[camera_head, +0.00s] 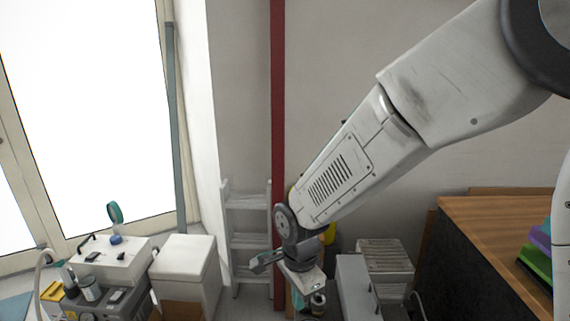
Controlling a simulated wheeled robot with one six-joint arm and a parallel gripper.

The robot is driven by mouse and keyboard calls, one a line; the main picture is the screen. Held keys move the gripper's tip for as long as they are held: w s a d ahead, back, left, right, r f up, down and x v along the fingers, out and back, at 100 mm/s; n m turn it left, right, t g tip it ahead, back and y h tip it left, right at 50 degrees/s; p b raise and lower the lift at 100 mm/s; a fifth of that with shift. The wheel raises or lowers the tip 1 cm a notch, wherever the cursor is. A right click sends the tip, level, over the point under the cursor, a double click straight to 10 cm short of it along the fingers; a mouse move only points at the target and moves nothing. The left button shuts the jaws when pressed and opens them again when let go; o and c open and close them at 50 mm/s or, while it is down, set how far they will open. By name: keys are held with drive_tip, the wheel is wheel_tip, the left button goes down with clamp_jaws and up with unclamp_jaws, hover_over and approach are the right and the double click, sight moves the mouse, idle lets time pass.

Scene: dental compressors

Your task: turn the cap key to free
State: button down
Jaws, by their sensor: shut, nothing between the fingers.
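My arm reaches down from the upper right, and my gripper (262,264) points left at its lower end. The fingers look small and together, with nothing held. I cannot pick out the cap key for certain at this size. A white-topped unit (108,262) stands at the lower left, apart from my gripper. On its top are a blue knob-like piece (116,239), a green ring-shaped piece (115,212) above it, and small dark fittings. My wrist hides part of what stands behind and below it.
A white box (184,262) stands between the unit and my gripper. A white stepladder (248,218) leans by the wall behind. Grey-white equipment (384,256) is right of my wrist. A wooden-topped counter (490,225) bounds the right side. A red pipe (278,100) runs down the wall.

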drive_tip(key=shift+f, duration=3.45)
drive_tip(key=shift+d, duration=0.45)
drive_tip(key=shift+s+d, duration=0.1)
drive_tip(key=shift+s, duration=0.3)
drive_tip(key=shift+s+d, duration=0.15)
drive_tip(key=shift+s, duration=0.15)
drive_tip(key=shift+s+d, duration=0.2)
drive_tip(key=shift+s+a, duration=0.25)
drive_tip(key=shift+s, duration=0.05)
wheel_tip(320, 180, up, 6)
